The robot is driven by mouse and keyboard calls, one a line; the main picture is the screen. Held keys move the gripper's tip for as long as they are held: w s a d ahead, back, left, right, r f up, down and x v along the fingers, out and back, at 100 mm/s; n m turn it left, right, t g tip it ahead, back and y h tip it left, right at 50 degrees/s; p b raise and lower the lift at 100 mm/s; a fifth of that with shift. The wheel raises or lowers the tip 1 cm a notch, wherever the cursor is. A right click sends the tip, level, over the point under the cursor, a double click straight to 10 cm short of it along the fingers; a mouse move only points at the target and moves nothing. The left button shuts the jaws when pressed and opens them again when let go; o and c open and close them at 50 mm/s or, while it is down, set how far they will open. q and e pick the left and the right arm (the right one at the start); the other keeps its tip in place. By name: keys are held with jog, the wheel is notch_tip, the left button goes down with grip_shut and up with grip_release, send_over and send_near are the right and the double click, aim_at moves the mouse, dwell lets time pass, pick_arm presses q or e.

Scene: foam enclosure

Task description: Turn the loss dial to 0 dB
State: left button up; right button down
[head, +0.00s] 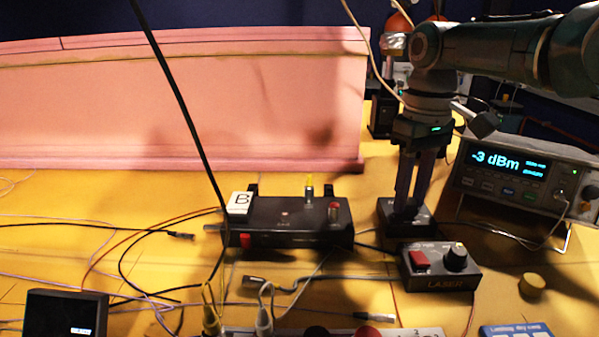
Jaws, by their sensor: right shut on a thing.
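My right gripper (409,205) comes down from the upper right. Its fingers point straight down onto a small dark box (384,217) in the middle right. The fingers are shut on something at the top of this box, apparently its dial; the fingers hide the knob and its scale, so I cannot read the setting. A power meter (520,180) to the right reads -3 dBm. My left gripper is not in view.
A laser box (440,275) with a red switch and black knob stands just in front of the gripper. A long black box (290,222) marked B is to the left. Loose cables cross the yellow bench (130,200). A pink foam wall (200,100) stands behind.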

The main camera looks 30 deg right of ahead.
aim_at(409, 201)
jog(key=shift+n, duration=0.5)
jog(key=c, duration=0.6)
grip_release()
jog(key=shift+r, duration=0.35)
notch_tip(409, 201, up, 9)
jog(key=shift+r+p, duration=0.15)
jog(key=shift+p, duration=1)
